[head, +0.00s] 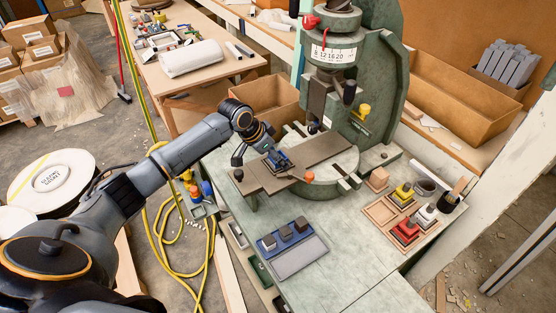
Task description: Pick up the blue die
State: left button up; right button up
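The blue die (279,160) sits on a brown flat bar (262,177) on the press's round table. My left gripper (256,151) is just up and left of the die in the head view. Its fingers are spread apart, one clearly to the left of the die. The other finger is close to the die, and I cannot tell whether it touches. My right gripper is not in view.
The green fly press (372,75) rises behind the die. An orange knob (308,176) is beside the bar. A blue tray (276,240) with dark blocks is in front. A wooden tray (380,212) with coloured dies is at right. Yellow hose (212,245) lies left.

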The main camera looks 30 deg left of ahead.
pick_arm(q)
jog(key=c, duration=1.4)
jog(key=shift+r, duration=0.1)
grip_shut()
